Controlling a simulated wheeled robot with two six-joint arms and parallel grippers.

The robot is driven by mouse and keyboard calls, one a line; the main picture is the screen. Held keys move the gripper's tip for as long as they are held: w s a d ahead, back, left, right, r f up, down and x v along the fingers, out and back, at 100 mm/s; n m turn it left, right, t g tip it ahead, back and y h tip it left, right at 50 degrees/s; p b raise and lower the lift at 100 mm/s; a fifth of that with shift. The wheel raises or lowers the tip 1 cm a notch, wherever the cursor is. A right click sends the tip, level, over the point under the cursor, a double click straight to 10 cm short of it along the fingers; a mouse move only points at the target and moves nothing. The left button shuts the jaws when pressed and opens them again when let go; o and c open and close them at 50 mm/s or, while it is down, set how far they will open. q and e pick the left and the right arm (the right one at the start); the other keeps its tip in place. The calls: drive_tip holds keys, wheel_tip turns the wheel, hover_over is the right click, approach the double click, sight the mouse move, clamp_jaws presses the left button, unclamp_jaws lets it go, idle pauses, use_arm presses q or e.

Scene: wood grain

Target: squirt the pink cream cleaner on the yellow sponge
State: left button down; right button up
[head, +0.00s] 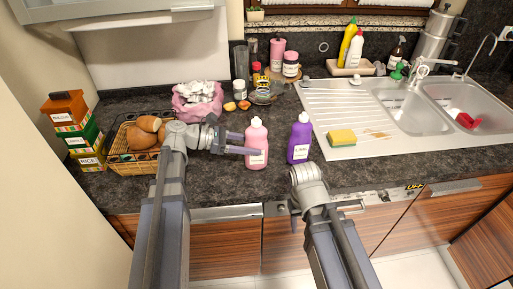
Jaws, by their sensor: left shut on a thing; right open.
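The pink cream cleaner bottle (257,148) stands upright on the dark counter, left of a purple bottle (299,140). My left gripper (250,151) comes from the left and is shut on the pink bottle's body. The yellow sponge (342,138), with a green underside, lies on the sink's metal drainboard (330,106), to the right of the purple bottle. My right gripper (318,207) is low, in front of the counter edge, open and empty. Its fingertips are small and partly hidden by its own wrist.
The purple bottle stands between the pink bottle and the sponge. A wicker basket (113,155) with bread, stacked boxes (75,138) and a pink bag (190,112) are at left. The double sink (405,113) is at right. Bottles on a tray (349,70) stand behind the drainboard.

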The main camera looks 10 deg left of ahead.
drive_tip(key=shift+r, duration=0.25)
idle(0.3)
drive_tip(key=shift+r+p, duration=0.8)
drive_tip(key=shift+p, duration=0.2)
drive_tip(key=shift+r+p, duration=1.95)
drive_tip(key=shift+p, duration=0.05)
drive_tip(key=shift+r, duration=0.1)
